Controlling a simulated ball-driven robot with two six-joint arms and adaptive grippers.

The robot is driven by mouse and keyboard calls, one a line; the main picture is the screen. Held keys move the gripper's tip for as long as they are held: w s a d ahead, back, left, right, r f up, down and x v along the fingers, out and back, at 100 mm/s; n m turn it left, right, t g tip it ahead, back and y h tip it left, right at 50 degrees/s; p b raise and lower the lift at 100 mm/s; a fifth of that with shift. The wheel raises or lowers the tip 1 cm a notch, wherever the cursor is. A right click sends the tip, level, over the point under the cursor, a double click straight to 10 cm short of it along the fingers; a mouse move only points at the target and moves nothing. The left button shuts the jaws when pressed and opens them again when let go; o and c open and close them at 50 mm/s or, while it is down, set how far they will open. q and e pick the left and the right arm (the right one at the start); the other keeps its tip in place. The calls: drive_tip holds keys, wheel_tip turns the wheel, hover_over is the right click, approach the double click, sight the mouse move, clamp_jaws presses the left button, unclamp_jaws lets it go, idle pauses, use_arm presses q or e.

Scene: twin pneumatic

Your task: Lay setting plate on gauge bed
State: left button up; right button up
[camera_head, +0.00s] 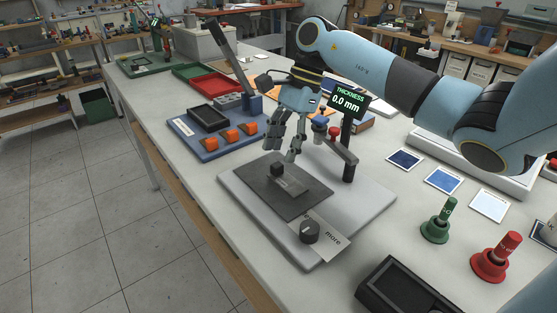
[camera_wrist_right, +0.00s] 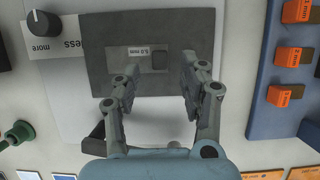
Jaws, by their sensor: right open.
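The gauge bed (camera_head: 305,205) is a dark mat-like slab on a light base, and it also shows in the wrist view (camera_wrist_right: 104,84). A small grey plate (camera_head: 291,186) with a dark block-shaped knob (camera_head: 277,169) lies flat on the bed, near its middle. In the wrist view it carries a white label (camera_wrist_right: 139,51) that seems to read 5.0 mm, beside the knob (camera_wrist_right: 160,61). My right gripper (camera_head: 295,154) is open and empty just above the plate. In the wrist view its fingers (camera_wrist_right: 160,76) stand apart on either side of the knob's line. My left gripper is out of view.
A display post (camera_head: 348,105) reading 0.0 mm stands behind the bed. A black dial (camera_head: 309,231) sits at the base's front. A blue rack (camera_head: 207,150) with orange labelled blocks lies left. Green (camera_head: 437,226) and red (camera_head: 492,262) stamp-like holders stand right.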

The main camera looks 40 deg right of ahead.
drive_tip(key=b+v, duration=0.1)
drive_tip(key=v, duration=0.7)
drive_tip(key=shift+r+b, duration=0.25)
drive_tip(key=shift+b, duration=0.1)
